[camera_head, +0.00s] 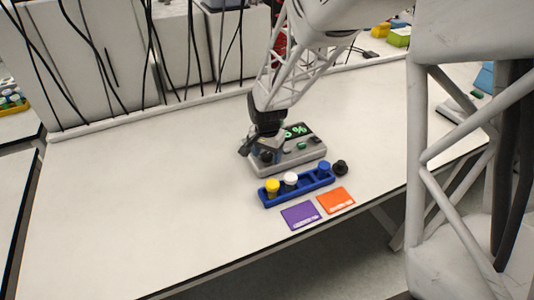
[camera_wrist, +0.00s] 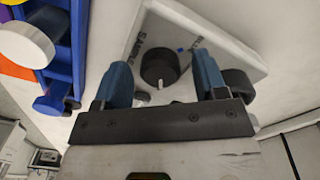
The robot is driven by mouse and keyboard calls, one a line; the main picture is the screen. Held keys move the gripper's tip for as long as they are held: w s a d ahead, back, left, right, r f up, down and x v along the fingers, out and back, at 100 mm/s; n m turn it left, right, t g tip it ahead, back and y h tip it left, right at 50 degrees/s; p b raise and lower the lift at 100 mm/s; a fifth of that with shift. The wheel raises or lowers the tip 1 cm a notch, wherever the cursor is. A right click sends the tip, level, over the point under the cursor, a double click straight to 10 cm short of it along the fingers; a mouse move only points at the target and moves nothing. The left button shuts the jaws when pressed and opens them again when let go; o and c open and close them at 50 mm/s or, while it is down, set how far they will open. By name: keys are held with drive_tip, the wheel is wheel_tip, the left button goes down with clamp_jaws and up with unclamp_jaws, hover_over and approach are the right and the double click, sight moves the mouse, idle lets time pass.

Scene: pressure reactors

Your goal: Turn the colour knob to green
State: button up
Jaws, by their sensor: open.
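A grey device (camera_head: 308,156) stands on the table, with a dark display (camera_head: 298,131) showing green characters and a "%" sign. My gripper (camera_head: 264,143) is low over its left part, pointing down. In the wrist view the open blue fingers (camera_wrist: 163,78) stand on either side of a black round knob (camera_wrist: 159,67) with a white pointer line. I see gaps between knob and fingers. A small blue mark is beside this knob on the device face. Whether it is the colour knob, I cannot tell. A second black round part (camera_wrist: 238,82) is just outside the right finger.
A blue rack (camera_head: 297,190) with yellow, white and blue capped items stands in front of the device. A black knob-like item (camera_head: 340,168) is at its right end. Purple (camera_head: 301,215) and orange (camera_head: 336,200) cards lie nearer. The table left is clear.

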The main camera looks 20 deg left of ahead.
drive_tip(key=c, duration=0.9)
drive_tip(key=shift+c, duration=0.2)
drive_tip(key=shift+n, duration=0.4)
drive_tip(key=n, duration=1.1)
drive_tip(key=o, duration=0.9)
